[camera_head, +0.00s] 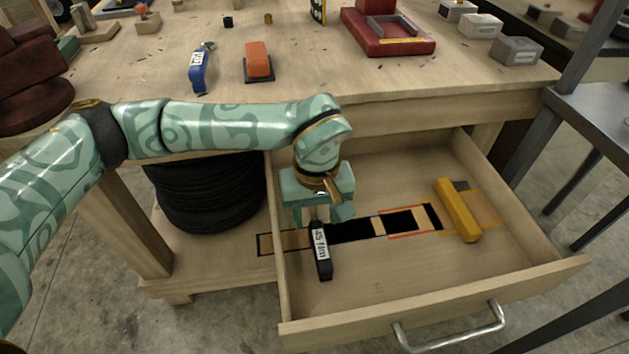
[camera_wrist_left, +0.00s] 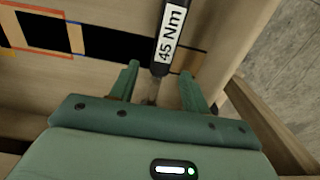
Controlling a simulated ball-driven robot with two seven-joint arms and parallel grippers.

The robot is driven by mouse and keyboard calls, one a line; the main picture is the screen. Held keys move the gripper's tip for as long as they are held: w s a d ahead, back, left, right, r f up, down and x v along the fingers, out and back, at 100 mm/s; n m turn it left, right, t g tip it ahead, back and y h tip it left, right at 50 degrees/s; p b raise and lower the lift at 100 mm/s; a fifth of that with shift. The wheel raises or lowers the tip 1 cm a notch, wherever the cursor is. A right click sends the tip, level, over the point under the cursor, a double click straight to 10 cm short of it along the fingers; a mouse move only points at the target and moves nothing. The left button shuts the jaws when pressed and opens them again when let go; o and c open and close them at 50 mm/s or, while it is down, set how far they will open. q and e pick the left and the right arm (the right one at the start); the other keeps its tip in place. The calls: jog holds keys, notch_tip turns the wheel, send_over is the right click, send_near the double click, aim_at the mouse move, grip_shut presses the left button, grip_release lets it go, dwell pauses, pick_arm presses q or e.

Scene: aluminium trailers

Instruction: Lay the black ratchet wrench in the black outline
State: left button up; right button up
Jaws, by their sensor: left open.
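The black ratchet wrench (camera_head: 323,262), with a white "45 Nm" label, is in the open drawer. Its handle points towards the drawer front, crosswise to the dark strip; its upper end is hidden under my gripper. My left gripper (camera_head: 318,213) is open above that end. In the left wrist view, the wrench (camera_wrist_left: 170,38) runs down between the two spread fingers of the gripper (camera_wrist_left: 159,80), with a gap visible on each side. The black outline (camera_head: 352,232) is a long marked strip across the drawer floor, filled partly with black; the wrench and gripper cover part of it.
A yellow block (camera_head: 458,210) lies at the drawer's right on a yellow-marked patch. The drawer walls (camera_head: 520,215) surround the space. The front drawer floor is clear. A blue tool (camera_head: 198,72) and orange block (camera_head: 257,58) are on the tabletop.

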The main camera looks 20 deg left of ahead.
aim_at(316, 224)
pick_arm(q)
notch_tip(316, 224, up, 2)
jog(key=shift+r+p, duration=0.1)
jog(key=shift+p, duration=0.2)
notch_tip(316, 224, up, 7)
jog(key=p, duration=0.3)
pick_arm(e)
jog(key=shift+m+y, duration=0.3)
jog(key=shift+m, duration=0.4)
jog(key=s, duration=0.1)
jog(key=s+a+r, duration=0.1)
jog(key=s, duration=0.1)
jog(key=s+r, duration=0.1)
jog(key=shift+s+a, duration=0.2)
jog(key=shift+s, duration=0.05)
